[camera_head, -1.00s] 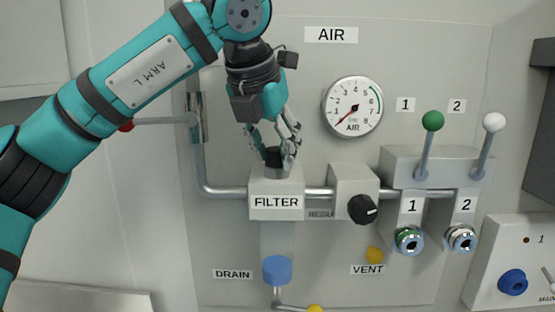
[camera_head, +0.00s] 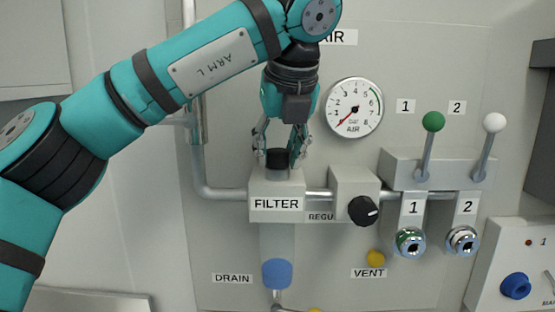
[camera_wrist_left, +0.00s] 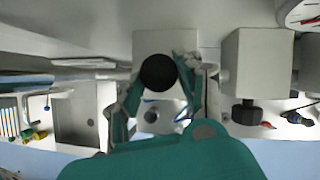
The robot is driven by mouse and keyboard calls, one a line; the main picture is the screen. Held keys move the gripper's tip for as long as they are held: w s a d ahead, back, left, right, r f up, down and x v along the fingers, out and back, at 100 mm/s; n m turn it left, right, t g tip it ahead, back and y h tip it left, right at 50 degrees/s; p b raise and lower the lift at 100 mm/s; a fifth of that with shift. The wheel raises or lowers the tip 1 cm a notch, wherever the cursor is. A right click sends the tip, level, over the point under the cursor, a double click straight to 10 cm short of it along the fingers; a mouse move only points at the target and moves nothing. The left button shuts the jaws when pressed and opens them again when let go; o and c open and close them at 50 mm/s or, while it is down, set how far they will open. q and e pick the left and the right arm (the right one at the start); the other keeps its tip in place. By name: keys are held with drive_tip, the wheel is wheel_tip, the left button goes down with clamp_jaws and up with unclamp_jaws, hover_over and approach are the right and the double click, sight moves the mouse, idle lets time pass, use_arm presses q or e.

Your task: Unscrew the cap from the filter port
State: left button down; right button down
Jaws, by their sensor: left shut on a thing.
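The FILTER block (camera_head: 275,205) is mounted on the wall panel in the head view, with a grey port collar on top. The black cap (camera_head: 277,158) sits at this port, upright; I cannot tell whether it is still threaded. In the left wrist view the cap (camera_wrist_left: 158,73) is a black disc over the pale block top. My left gripper (camera_head: 280,150) points down from above, shut on the cap, with fingers on both sides of it. In the left wrist view its fingers (camera_wrist_left: 158,85) reach around the disc. My right gripper is not in view.
The regulator with its black knob (camera_head: 363,210) is close right of the filter. The AIR gauge (camera_head: 354,107) is above right, and the green lever (camera_head: 433,121) and white lever (camera_head: 494,122) stand further right. A pipe (camera_head: 197,165) runs along the left. The blue drain knob (camera_head: 277,273) is below.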

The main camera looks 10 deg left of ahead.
use_arm(q)
drive_tip(key=shift+d+r+n+g+y+p, duration=0.15)
drive_tip(key=shift+n+g+y+p, duration=0.2)
drive_tip(key=shift+n+p, duration=0.5)
drive_tip(key=shift+w+n+g+y+p, duration=0.1)
drive_tip(key=shift+n+g+y+p, duration=0.3)
drive_tip(key=shift+n, duration=0.75)
drive_tip(key=c, duration=0.9)
unclamp_jaws()
drive_tip(key=shift+f, duration=0.2)
